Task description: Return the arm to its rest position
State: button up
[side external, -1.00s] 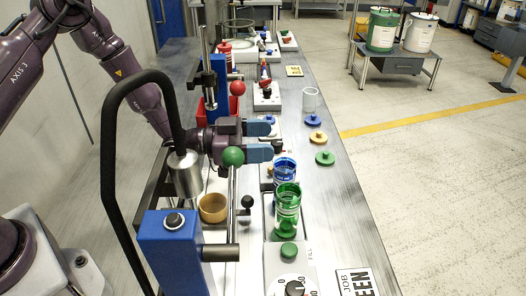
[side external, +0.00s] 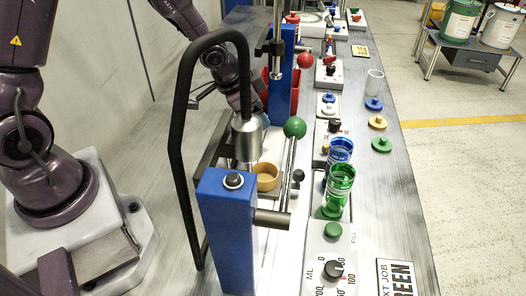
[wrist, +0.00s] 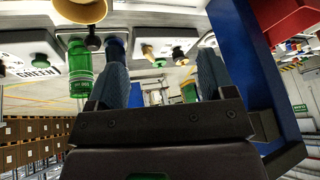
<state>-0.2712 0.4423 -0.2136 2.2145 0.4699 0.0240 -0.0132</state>
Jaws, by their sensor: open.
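My gripper (wrist: 161,84) shows in the wrist view with its two blue-grey fingers apart and nothing between them. In the side external view my dark forearm runs down behind the black curved handle (side external: 185,110), and the gripper is mostly hidden behind the handle and the metal cylinder (side external: 246,138). A green transparent jar (side external: 340,187) and a blue transparent jar (side external: 340,152) stand on the bench to the right, apart from the gripper. The green jar (wrist: 80,68) also shows in the wrist view, left of the fingers.
The blue pump post (side external: 225,232), the green-ball lever (side external: 294,127) and a tan cup (side external: 265,180) stand close to the arm. A second blue post (side external: 282,80) and a red bin (side external: 294,92) are behind.

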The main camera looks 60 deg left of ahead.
jog(key=s+d+r+n, duration=0.1)
jog(key=s+r+n, duration=0.3)
jog(key=s+r, duration=1.5)
jog(key=shift+s+d+r, duration=0.3)
jog(key=shift+s+d, duration=0.05)
jog(key=shift+s, duration=0.05)
